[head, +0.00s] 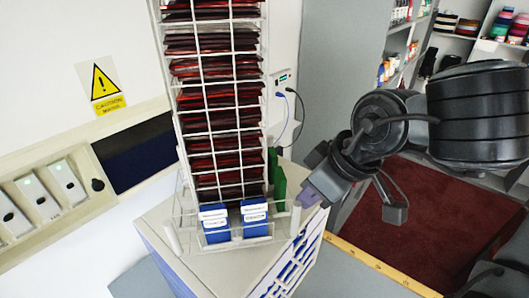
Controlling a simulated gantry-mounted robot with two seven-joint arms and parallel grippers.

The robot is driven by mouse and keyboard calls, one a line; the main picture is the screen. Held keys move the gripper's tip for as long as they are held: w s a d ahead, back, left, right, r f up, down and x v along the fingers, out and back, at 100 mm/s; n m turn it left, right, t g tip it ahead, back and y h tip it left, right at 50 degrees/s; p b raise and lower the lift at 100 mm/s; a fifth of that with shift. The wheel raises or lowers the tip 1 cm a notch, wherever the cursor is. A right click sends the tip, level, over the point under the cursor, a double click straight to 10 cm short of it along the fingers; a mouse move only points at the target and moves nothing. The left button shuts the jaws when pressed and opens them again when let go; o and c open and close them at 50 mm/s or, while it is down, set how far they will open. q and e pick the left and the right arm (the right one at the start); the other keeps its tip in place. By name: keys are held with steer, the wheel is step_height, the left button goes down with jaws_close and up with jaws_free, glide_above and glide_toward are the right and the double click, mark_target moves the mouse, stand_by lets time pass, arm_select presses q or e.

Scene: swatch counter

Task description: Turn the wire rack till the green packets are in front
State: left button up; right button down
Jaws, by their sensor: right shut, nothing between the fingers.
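A tall white wire rack (238,112) stands on a pale cabinet, with columns of dark red packets (212,98) behind its front grid. Two blue packets with white labels (215,222) sit in the low clear tray at its foot. A green packet edge (279,187) shows on the rack's lower right side; the rest of that side is hidden. My right gripper (311,194) is just right of the green edge, near the tray's right end; it is shut and holds nothing. I cannot tell if it touches the rack. My left gripper is not in view.
The cabinet top (163,222) is bare left of the rack. A wall panel with switches (48,200) and a yellow caution sign (103,86) are at the left. Cables (299,112) hang from a wall socket behind the rack. Shelves (398,45) stand at the back right.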

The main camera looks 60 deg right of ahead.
steer(key=shift+a, duration=0.25)
steer(key=shift+a, duration=0.15)
steer(key=shift+s+a+b, duration=0.1)
steer(key=shift+a+b, duration=0.5)
steer(key=shift+a, duration=0.4)
